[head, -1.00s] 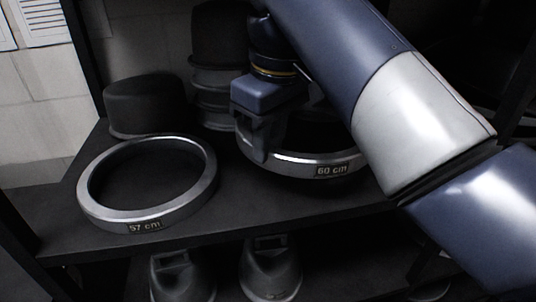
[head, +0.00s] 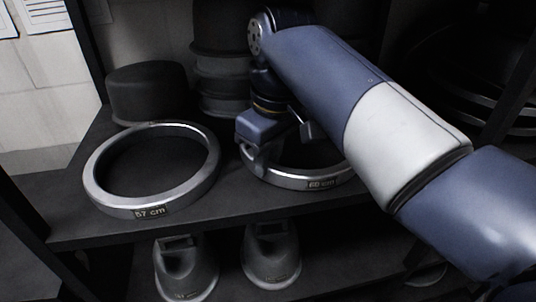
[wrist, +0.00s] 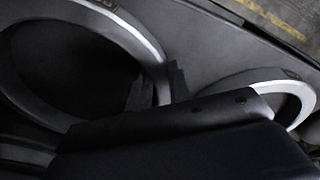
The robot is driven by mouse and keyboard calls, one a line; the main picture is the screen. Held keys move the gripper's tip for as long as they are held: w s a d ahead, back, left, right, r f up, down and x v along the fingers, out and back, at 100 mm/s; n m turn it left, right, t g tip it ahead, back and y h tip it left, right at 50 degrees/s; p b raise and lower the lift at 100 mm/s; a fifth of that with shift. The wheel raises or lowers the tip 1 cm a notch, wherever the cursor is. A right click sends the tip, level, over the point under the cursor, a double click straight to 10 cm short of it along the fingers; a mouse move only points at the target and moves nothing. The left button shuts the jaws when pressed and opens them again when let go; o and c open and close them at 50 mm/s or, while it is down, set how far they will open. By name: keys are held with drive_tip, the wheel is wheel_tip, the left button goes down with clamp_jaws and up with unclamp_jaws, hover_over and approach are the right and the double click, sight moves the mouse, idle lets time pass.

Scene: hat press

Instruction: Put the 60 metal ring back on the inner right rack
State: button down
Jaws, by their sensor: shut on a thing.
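The metal ring marked 60 cm (head: 290,181) lies level at the right of the shelf, on it or very close above it. My gripper (head: 256,160) is shut on the left side of this ring's rim. My arm hides the ring's right and back parts. In the wrist view the held ring (wrist: 135,35) is the large one at left, and the gripper fingers (wrist: 158,88) meet its rim. The inner right rack cannot be told apart for sure.
A ring marked 57 cm (head: 100,195) lies to the left on the same shelf (head: 240,212); it shows at right in the wrist view (wrist: 262,76). A dark hat form (head: 148,92) and a stack of forms (head: 222,85) stand behind. Two metal forms (head: 272,262) stand below.

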drive_tip(key=c, duration=1.3)
unclamp_jaws()
drive_tip(key=r, duration=0.7)
drive_tip(key=shift+s+d+r, duration=0.2)
drive_tip(key=shift+s+d, duration=0.15)
